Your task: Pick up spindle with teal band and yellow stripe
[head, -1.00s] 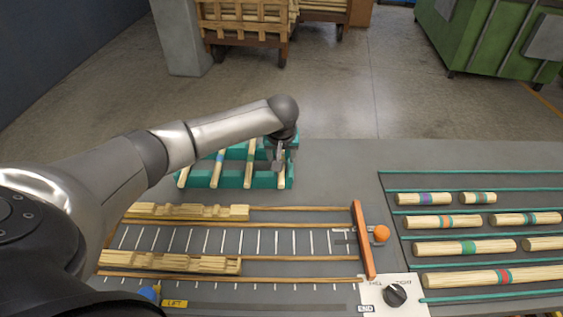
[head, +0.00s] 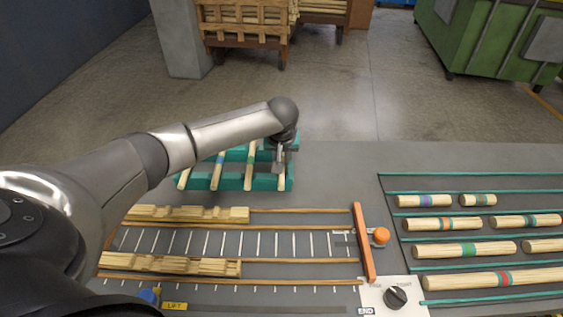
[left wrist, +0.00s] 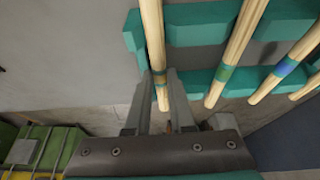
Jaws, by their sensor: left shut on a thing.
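The spindle with teal band and yellow stripe (left wrist: 155,50) is the end one of several pale wood spindles on a teal rack. In the left wrist view it runs between the two fingers of my left gripper (left wrist: 160,98), its teal band and yellow stripe showing at the fingers. My left gripper is shut on it. In the head view my left gripper (head: 280,163) is at the right end of the rack and hides most of this spindle; its near end (head: 282,185) shows below the fingers, still at the rack. My right gripper is not in view.
Other banded spindles (head: 250,166) lie beside it on the teal rack (head: 230,184). A measuring bed with wooden cradles (head: 190,213) and an orange stop bar (head: 363,240) lies nearer. Banded pieces fill a slotted rack (head: 470,238) at right. The grey table between is clear.

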